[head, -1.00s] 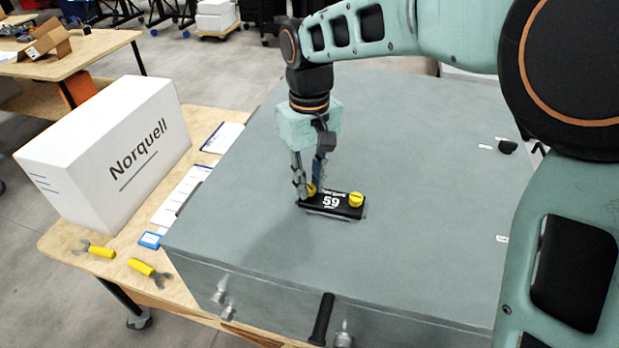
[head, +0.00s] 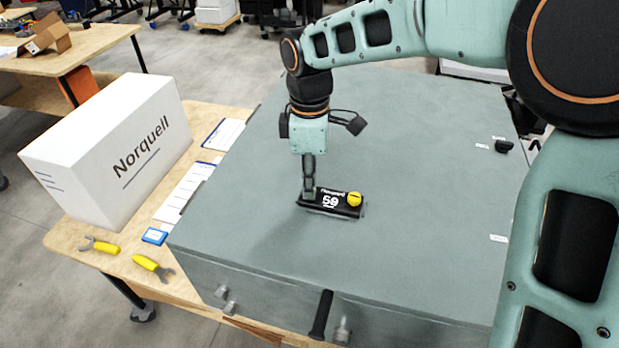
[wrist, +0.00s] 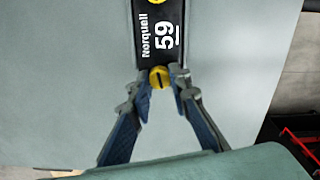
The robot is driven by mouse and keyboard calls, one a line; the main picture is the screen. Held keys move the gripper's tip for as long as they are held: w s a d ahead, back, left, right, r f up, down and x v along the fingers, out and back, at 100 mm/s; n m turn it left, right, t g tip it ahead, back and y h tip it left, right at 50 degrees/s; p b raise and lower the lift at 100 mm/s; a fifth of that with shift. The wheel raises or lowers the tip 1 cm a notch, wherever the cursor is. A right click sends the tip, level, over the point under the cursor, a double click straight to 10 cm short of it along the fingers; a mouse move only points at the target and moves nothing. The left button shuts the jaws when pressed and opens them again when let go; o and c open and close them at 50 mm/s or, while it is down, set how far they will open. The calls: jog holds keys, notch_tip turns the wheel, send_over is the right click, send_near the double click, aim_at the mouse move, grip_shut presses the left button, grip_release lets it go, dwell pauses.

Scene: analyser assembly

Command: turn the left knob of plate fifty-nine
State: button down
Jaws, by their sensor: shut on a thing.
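Plate fifty-nine (head: 331,203) is a small black plate marked 59 on top of the grey analyser housing (head: 250,215). Its right knob (head: 355,199) is yellow and free. My gripper (head: 308,190) points down over the plate's left end and hides the left knob in the head view. In the wrist view the yellow left knob (wrist: 159,77) sits between the two fingertips of my gripper (wrist: 160,82), which is shut on it. The knob's dark slot runs along the plate's length in that view. The plate (wrist: 163,35) also shows there with its number.
A white Norquell box (head: 110,150), papers (head: 187,190), a small blue box (head: 154,236) and two yellow-handled tools (head: 148,263) lie on the wooden table left of the housing. A black knob (head: 504,146) is at the housing's right. The top around the plate is clear.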

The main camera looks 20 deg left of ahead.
jog(key=n, duration=0.7)
jog(key=shift+s+d+f, duration=0.1)
jog(key=shift+d+f, duration=0.05)
jog(key=shift+f, duration=0.1)
jog(key=n, duration=0.8)
jog(key=shift+n, duration=0.3)
jog(key=n, duration=0.3)
jog(key=shift+n, duration=0.3)
jog(key=n, duration=0.3)
jog(key=shift+n, duration=0.3)
jog(key=n, duration=0.4)
jog(key=shift+n, duration=1.8)
